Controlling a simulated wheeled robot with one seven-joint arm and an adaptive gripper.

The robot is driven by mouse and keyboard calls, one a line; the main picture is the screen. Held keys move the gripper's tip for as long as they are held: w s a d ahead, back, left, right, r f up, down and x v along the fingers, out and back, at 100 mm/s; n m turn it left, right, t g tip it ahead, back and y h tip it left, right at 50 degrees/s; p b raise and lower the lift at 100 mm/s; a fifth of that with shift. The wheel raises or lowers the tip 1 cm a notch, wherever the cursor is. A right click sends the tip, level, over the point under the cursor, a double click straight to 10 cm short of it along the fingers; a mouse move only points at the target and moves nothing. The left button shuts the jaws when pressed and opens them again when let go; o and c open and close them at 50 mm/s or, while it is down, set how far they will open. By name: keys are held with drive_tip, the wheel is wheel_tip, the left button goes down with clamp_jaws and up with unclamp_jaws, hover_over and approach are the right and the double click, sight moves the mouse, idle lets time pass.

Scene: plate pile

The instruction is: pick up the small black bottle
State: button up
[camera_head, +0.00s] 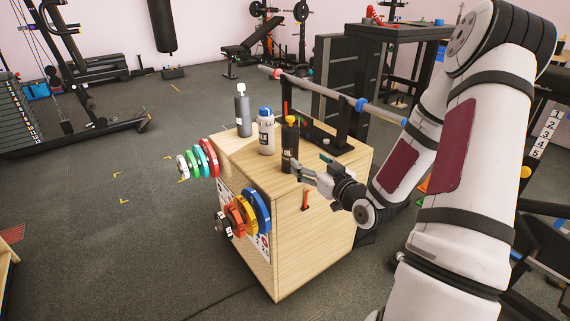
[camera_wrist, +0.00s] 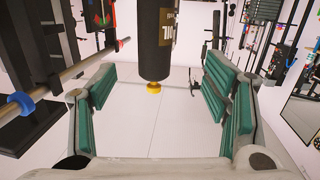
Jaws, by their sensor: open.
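The small black bottle (camera_head: 289,150) with a yellow cap stands upright on the wooden box, near its front right edge. My gripper (camera_head: 311,168) is open just to the right of it, fingers pointing toward the bottle. In the wrist view the black bottle (camera_wrist: 155,45) appears upside down, cap downward, in the gap between the two teal-padded fingers of my gripper (camera_wrist: 160,80). Clear space shows on both sides, so neither finger visibly touches it. The bottle's base is cut off at the top of the wrist view.
A white bottle with a blue cap (camera_head: 266,135) stands left of the black bottle, and a grey bottle (camera_head: 243,115) farther left. A barbell (camera_head: 330,95) on a black rack is behind. Coloured weight plates (camera_head: 256,212) hang on the wooden box's (camera_head: 325,235) side.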

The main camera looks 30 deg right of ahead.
sight(294, 145)
drive_tip(key=shift+m+t, duration=0.3)
drive_tip(key=w, duration=0.2)
drive_tip(key=w+d+b, duration=0.1)
drive_tip(key=w, duration=0.2)
drive_tip(key=w+d+b, duration=0.1)
drive_tip(key=w, duration=0.1)
drive_tip(key=shift+w+f, duration=0.3)
drive_tip(key=shift+w, duration=0.1)
drive_tip(key=shift+w+r+b, duration=0.15)
drive_tip(key=shift+w+b, duration=0.8)
drive_tip(key=shift+w, duration=1.7)
drive_tip(key=shift+c, duration=0.5)
drive_tip(key=c, duration=1.4)
drive_tip(key=shift+r, duration=0.1)
clamp_jaws()
